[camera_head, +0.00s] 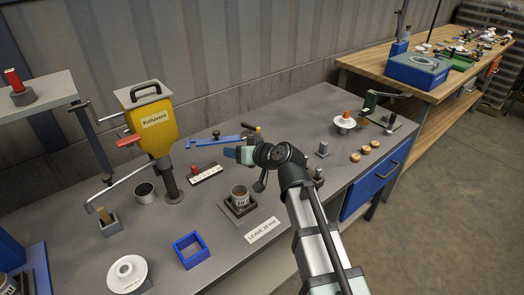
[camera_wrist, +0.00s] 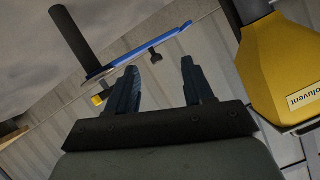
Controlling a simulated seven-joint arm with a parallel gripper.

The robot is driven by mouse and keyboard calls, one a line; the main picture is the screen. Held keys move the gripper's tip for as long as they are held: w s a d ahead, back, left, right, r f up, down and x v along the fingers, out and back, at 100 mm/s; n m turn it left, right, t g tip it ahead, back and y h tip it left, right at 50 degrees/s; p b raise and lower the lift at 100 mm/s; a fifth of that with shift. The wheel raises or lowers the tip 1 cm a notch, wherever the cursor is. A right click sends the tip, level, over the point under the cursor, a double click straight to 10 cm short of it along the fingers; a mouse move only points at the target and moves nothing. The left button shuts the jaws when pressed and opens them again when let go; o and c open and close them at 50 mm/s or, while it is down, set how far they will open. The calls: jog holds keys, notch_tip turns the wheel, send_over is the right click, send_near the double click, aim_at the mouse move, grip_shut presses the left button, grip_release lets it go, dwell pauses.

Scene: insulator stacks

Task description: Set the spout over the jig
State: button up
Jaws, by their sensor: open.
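The yellow dispenser (camera_head: 150,120) stands on a post at the back left of the bench. Its spout (camera_head: 122,177), a thin grey tube, reaches forward and left and bends down at its end, near a grey block with a brown peg (camera_head: 104,215). What looks like the jig (camera_head: 240,211) is a dark square base in mid-bench, holding a cup (camera_head: 240,195) with a number on it. The spout's end is well left of it. My gripper (camera_head: 232,153) is open and empty above the bench, right of the dispenser. In the wrist view, its two fingers (camera_wrist: 160,85) stand apart with nothing between them.
A blue frame (camera_head: 191,250) and a white disc (camera_head: 127,272) lie at the front left. A grey can (camera_head: 145,193) stands near the post. A blue bar (camera_head: 213,140) lies behind my gripper. A grey shelf (camera_head: 45,88) rises at the left. A label (camera_head: 263,229) lies before the jig.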

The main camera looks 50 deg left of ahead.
jog(key=w+d+f+m, duration=0.1)
jog(key=w+d, duration=0.1)
jog(key=w, duration=0.5)
jog(key=shift+d+f+m+t, duration=0.2)
jog(key=shift+d+m+t, duration=0.1)
jog(key=shift+d, duration=0.05)
jog(key=shift+s, duration=0.1)
